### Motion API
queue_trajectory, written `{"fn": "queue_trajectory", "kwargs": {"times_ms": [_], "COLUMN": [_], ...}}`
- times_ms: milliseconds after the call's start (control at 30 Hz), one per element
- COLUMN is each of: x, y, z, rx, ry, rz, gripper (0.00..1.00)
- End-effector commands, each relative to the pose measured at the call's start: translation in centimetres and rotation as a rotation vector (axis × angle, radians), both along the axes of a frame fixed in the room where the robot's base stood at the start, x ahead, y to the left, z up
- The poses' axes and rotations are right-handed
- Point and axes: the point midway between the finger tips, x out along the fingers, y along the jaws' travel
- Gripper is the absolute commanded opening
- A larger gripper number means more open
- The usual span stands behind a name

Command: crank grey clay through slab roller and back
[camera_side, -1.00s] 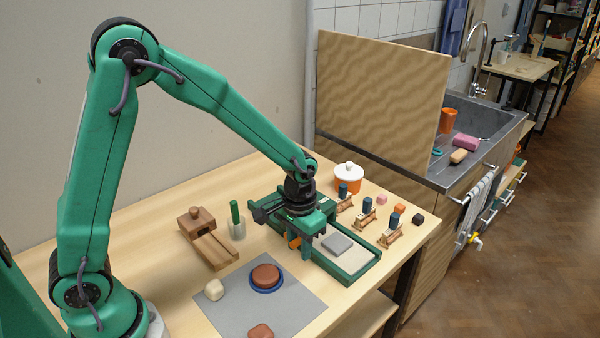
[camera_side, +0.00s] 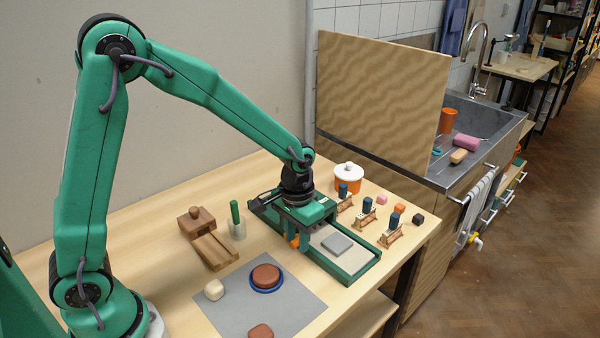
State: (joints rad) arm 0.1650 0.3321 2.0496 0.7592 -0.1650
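The slab roller (camera_side: 362,275) is a green frame with a pale bed, set on the bench at an angle. The grey clay (camera_side: 337,244) is a flat square slab lying on the near right part of the bed, clear of the roller housing. An orange part (camera_side: 294,241), apparently the crank's handle, shows at the roller's near left side. My gripper (camera_side: 300,215) points down over the roller's middle, close to the orange part. Its fingers blend with the green and dark roller parts, so I cannot tell whether they are open or touch the handle.
A wooden block press (camera_side: 210,243), a cup with a green tool (camera_side: 237,222) and a grey mat (camera_side: 295,303) with clay lumps lie left and in front. An orange pot (camera_side: 347,182) and several small stamps (camera_side: 390,236) on stands are to the right.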

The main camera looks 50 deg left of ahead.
Motion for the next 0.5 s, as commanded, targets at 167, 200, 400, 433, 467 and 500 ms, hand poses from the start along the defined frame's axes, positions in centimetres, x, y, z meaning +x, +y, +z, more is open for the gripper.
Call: {"fn": "queue_trajectory", "kwargs": {"times_ms": [167, 200, 400, 433, 467, 500], "x": [0.0, 0.0, 0.0, 0.0, 0.0, 0.0], "y": [0.0, 0.0, 0.0, 0.0, 0.0, 0.0], "z": [1.3, 1.6, 3.0, 3.2, 3.4, 3.7], "rx": [0.0, 0.0, 0.0, 0.0, 0.0, 0.0], "ry": [-0.001, -0.001, -0.002, -0.002, -0.002, -0.002], "rz": [0.0, 0.0, 0.0, 0.0, 0.0, 0.0], "gripper": [0.29, 0.29, 0.29, 0.29, 0.29, 0.29]}}
